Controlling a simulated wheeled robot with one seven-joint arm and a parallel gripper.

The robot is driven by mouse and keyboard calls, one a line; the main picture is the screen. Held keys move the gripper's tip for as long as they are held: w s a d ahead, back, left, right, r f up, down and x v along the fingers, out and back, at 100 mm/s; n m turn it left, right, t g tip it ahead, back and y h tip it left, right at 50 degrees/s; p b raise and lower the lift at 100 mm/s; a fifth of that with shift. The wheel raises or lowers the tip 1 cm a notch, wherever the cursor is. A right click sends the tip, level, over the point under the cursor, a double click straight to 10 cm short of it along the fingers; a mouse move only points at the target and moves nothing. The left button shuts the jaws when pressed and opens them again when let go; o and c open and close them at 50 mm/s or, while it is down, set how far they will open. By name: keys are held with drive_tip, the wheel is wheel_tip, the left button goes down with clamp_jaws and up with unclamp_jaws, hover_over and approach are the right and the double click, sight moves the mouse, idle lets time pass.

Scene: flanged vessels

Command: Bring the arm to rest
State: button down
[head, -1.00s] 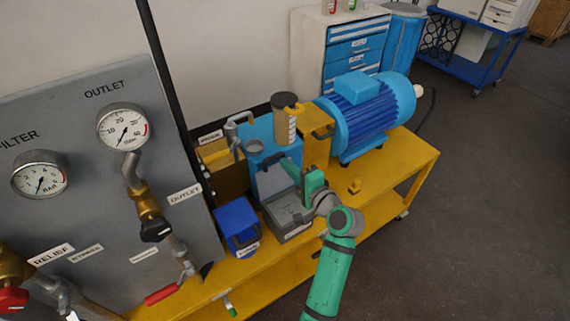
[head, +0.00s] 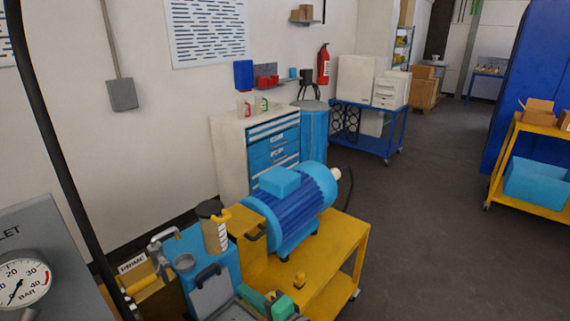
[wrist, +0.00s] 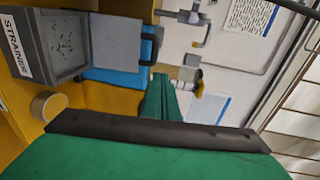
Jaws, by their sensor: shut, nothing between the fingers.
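My gripper (head: 264,304) is green and shows at the bottom edge of the head view, beside the blue pump unit (head: 190,262) on the yellow bench (head: 340,255). Most of my arm is below the picture. In the wrist view my gripper's fingers (wrist: 160,98) are together with nothing between them. A grey tray labelled STRAINER (wrist: 62,45) lies to their upper left, apart from the fingers.
A blue motor (head: 290,208) stands on the bench behind my gripper. A gauge panel (head: 60,280) is at the left. A drawer cabinet (head: 232,150) and a blue cart (head: 385,130) stand farther back. The floor (head: 430,230) at the right is clear.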

drive_tip(key=s+d+f+t+h, duration=0.2)
drive_tip(key=s+d+f+h, duration=0.25)
drive_tip(key=s+f, duration=0.5)
drive_tip(key=s+d+f+t+h, duration=0.1)
drive_tip(key=s+d+f+h, duration=0.35)
drive_tip(key=s+f, duration=0.45)
drive_tip(key=s+d+r+n+t+h, duration=0.1)
drive_tip(key=s+r+n, duration=0.2)
drive_tip(key=s, duration=0.7)
drive_tip(key=s+d+r+n+h, duration=0.1)
drive_tip(key=s+n, duration=0.4)
drive_tip(key=s, duration=0.6)
wheel_tip(320, 180, up, 2)
drive_tip(key=shift+d+r+t+h, duration=0.1)
drive_tip(key=shift+d+t+h, duration=0.25)
drive_tip(key=shift+h, duration=0.45)
drive_tip(key=shift+w+a, duration=0.15)
drive_tip(key=shift+a, duration=0.05)
